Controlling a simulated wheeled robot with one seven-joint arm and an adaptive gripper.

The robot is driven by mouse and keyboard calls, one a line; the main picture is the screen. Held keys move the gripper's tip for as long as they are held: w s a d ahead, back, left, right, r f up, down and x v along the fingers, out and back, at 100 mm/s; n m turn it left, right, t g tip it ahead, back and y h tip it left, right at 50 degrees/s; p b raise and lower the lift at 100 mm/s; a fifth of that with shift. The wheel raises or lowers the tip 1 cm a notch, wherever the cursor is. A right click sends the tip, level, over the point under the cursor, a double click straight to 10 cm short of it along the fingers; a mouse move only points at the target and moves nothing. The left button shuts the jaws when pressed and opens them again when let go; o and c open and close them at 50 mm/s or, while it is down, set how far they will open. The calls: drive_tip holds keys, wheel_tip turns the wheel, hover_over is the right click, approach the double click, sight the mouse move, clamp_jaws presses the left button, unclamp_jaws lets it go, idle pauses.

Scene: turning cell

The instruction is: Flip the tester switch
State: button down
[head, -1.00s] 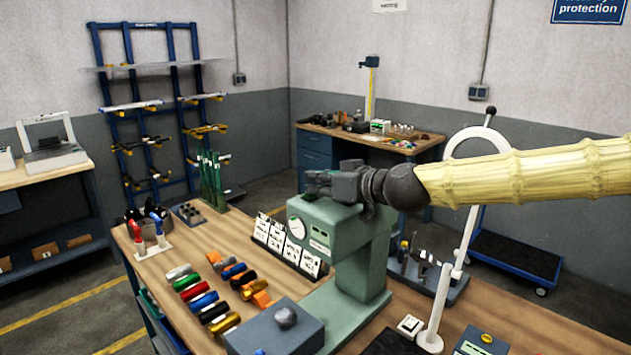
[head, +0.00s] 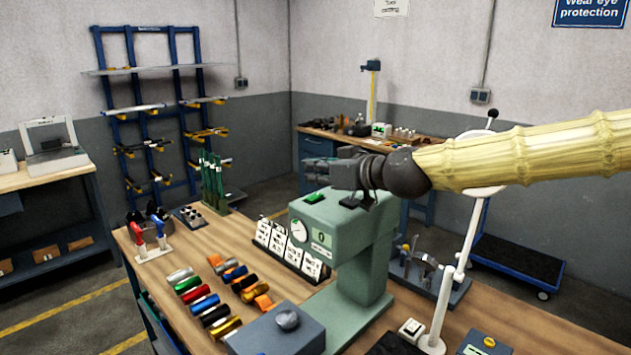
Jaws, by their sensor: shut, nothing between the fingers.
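The tester appears to be the green bench machine (head: 362,252) with a round dial (head: 299,230) on its front, standing on the wooden bench. A small bright green piece (head: 315,197) sits on top of its head, possibly the switch; its position cannot be read at this size. My gripper (head: 345,183) is dark and shut, with nothing seen in it. It is over the top of the tester's head, just right of the green piece in the picture. Its fingertips are hard to make out, and I cannot tell whether they touch the tester.
A row of white cards (head: 285,247) stands left of the tester. Several coloured cylinders (head: 203,303) lie on the bench in front. A grey box with a knob (head: 275,335) is near the front. A white lamp (head: 447,285) stands at right, beside a small white switch box (head: 412,328).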

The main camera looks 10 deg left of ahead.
drive_tip(key=b+v, duration=0.3)
drive_tip(key=v, duration=0.7)
drive_tip(key=shift+s+b, duration=0.2)
drive_tip(key=shift+b, duration=0.2)
drive_tip(key=shift+a, duration=0.1)
